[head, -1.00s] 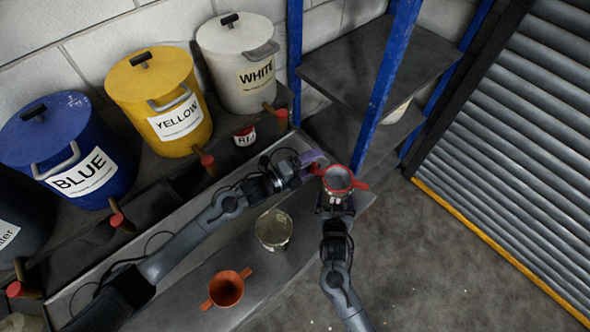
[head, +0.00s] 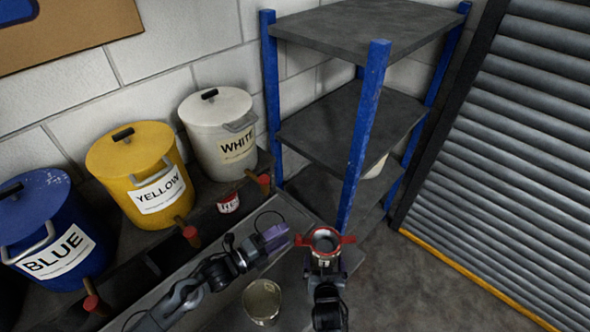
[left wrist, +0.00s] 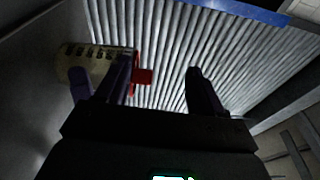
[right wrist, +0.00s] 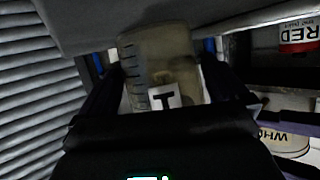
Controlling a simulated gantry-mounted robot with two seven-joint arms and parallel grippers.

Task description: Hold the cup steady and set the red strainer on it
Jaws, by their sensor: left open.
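The red strainer (head: 347,240) sits across the top of the cup (head: 323,262), its two ears sticking out sideways. My right gripper (head: 324,266) is around the cup. In the right wrist view the clear, marked cup (right wrist: 160,62) with a "T" label is between its fingers, which look shut on it. My left gripper (head: 284,237) is open and empty, just left of the strainer's left ear. In the left wrist view the cup (left wrist: 90,66) and the strainer (left wrist: 142,76) lie left, partly hidden behind one finger.
An open can (head: 262,300) stands on the grey bench (head: 292,290) below the left gripper. Blue (head: 62,235), yellow (head: 145,180) and white (head: 218,120) drums line the wall, with a small red-labelled can (head: 228,202) nearby. A blue-posted shelf (head: 363,130) rises behind the cup.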

